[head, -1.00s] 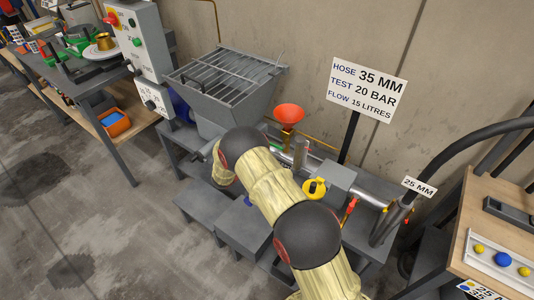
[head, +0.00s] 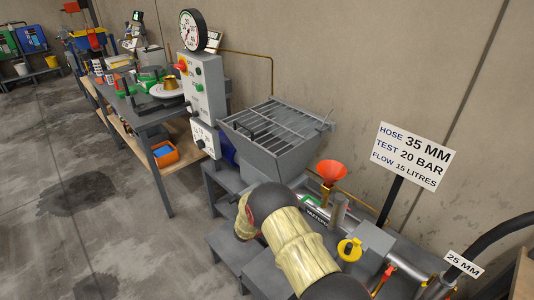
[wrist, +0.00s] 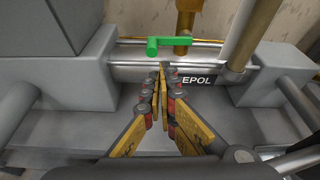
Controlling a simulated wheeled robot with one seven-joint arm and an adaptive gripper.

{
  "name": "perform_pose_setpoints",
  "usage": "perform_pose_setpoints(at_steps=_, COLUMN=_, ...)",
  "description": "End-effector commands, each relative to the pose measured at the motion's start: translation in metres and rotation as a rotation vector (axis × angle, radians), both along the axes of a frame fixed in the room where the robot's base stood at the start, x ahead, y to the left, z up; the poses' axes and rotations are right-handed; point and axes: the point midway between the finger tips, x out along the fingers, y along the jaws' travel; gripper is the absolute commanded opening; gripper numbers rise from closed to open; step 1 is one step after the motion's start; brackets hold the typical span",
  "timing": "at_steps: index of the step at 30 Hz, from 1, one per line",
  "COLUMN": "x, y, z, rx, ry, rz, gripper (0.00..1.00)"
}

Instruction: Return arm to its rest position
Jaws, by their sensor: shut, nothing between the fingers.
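My gripper (wrist: 160,88) shows in the wrist view with its yellow fingers drawn together at the tips and nothing between them. The green handle (head: 310,199) shows just past the arm.
A control box (head: 203,95) with a gauge (head: 193,31) is behind left. A yellow-capped part (head: 349,250) sits right of my arm. The floor at left is clear.

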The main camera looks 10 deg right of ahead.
Motion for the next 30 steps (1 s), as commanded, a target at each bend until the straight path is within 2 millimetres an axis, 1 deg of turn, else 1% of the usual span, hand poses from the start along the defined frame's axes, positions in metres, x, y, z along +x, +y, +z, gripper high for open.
perform_pose_setpoints(at_steps=4, x=0.000, y=0.001, z=-0.001, rx=0.023, ry=-0.028, rz=-0.011, gripper=0.00)
perform_pose_setpoints(at_steps=5, x=-0.003, y=0.000, z=-0.005, rx=0.045, ry=-0.040, rz=-0.032, gripper=0.00)
perform_pose_setpoints(at_steps=8, x=-0.030, y=-0.006, z=-0.024, rx=0.110, ry=-0.047, rz=-0.120, gripper=0.00)
perform_pose_setpoints(at_steps=11, x=-0.067, y=-0.012, z=-0.042, rx=0.168, ry=-0.041, rz=-0.225, gripper=0.00)
perform_pose_setpoints(at_steps=12, x=-0.083, y=-0.014, z=-0.046, rx=0.197, ry=-0.044, rz=-0.277, gripper=0.00)
perform_pose_setpoints(at_steps=14, x=-0.106, y=-0.015, z=-0.043, rx=0.243, ry=-0.062, rz=-0.362, gripper=0.00)
perform_pose_setpoints(at_steps=15, x=-0.119, y=-0.015, z=-0.038, rx=0.275, ry=-0.078, rz=-0.417, gripper=0.00)
perform_pose_setpoints(at_steps=17, x=-0.139, y=-0.015, z=-0.028, rx=0.322, ry=-0.106, rz=-0.502, gripper=0.00)
perform_pose_setpoints(at_steps=20, x=-0.170, y=-0.012, z=-0.005, rx=0.400, ry=-0.161, rz=-0.639, gripper=0.00)
perform_pose_setpoints(at_steps=26, x=-0.227, y=0.001, z=0.056, rx=0.579, ry=-0.305, rz=-0.924, gripper=0.00)
perform_pose_setpoints(at_steps=30, x=-0.266, y=0.014, z=0.100, rx=0.707, ry=-0.410, rz=-1.108, gripper=0.00)
